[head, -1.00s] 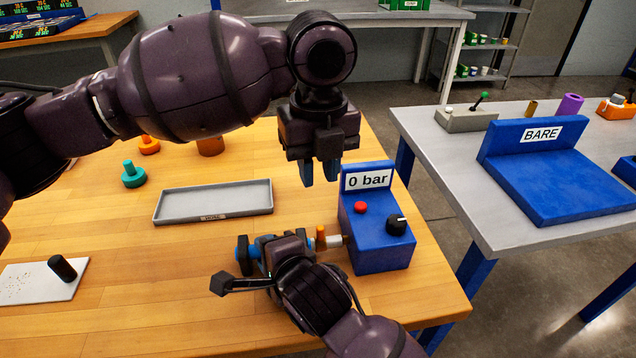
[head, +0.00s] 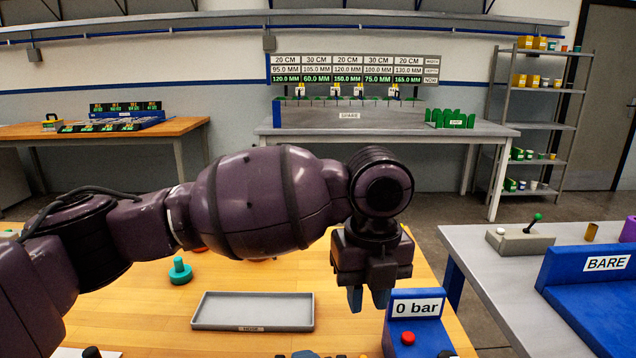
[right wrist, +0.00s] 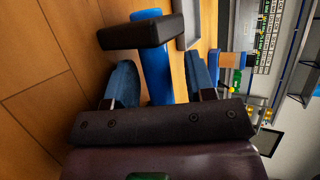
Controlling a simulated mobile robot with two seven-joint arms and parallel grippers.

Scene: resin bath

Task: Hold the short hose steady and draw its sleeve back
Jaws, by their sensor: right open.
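The short hose (right wrist: 155,75) is a blue cylinder in the right wrist view, with a black block (right wrist: 140,33) across its far part. My right gripper (right wrist: 161,82) is open, with one blue fingertip on each side of the hose and visible gaps between. I cannot tell the sleeve apart from the hose there. In the head view the hose lies below the picture edge. My left gripper (head: 368,298) points down, fingers apart and empty, just left of the blue box (head: 400,330) marked "0 bar".
A grey tray (head: 252,325) lies on the wooden table left of the blue box. A teal knob (head: 180,271) stands behind it. A blue stand (head: 590,290) marked "BARE" is on the grey table at right. A gap of floor separates the tables.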

